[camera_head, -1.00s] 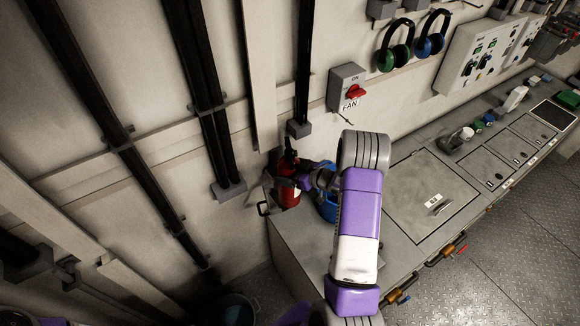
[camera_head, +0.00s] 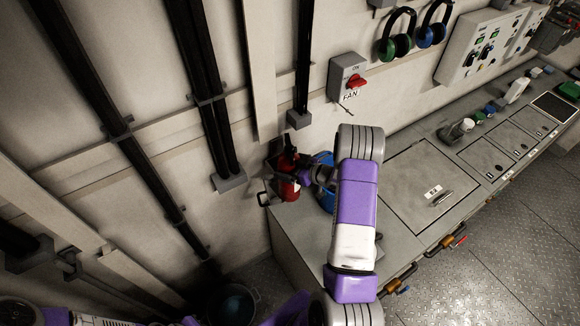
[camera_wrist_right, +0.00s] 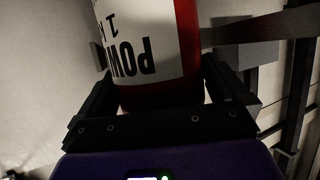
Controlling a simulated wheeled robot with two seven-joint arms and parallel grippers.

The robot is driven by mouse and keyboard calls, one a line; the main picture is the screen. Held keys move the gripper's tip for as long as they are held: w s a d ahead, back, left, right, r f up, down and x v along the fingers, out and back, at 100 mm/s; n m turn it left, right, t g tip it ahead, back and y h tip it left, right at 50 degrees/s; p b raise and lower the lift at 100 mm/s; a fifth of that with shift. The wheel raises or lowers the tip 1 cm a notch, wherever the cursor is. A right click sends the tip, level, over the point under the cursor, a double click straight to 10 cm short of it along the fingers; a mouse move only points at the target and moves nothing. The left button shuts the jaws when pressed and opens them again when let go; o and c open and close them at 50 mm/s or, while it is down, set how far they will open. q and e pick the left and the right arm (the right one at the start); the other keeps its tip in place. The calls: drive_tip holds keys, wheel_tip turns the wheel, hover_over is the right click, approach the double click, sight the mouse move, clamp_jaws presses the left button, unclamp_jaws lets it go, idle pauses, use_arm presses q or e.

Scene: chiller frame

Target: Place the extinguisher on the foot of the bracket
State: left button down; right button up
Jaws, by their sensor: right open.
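The red extinguisher (camera_head: 287,187) is upright at the wall end of the grey counter, by the left corner. My right gripper (camera_head: 300,172) reaches it from the right side in the head view. In the right wrist view the extinguisher (camera_wrist_right: 160,45), with its white label, is between the two black fingers of my open right gripper (camera_wrist_right: 150,85). Whether a finger touches it I cannot tell. I cannot make out the bracket or its foot clearly, and my gripper and arm cover part of that corner. My left gripper is out of view.
A blue object (camera_head: 325,190) stands just right of the extinguisher, partly behind my arm. The grey fan switch (camera_head: 347,77) and conduits are on the wall above. The hatch lid (camera_head: 425,185) is right of my arm.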

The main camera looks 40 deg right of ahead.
drive_tip(key=v, duration=1.2)
drive_tip(key=shift+r, duration=0.1)
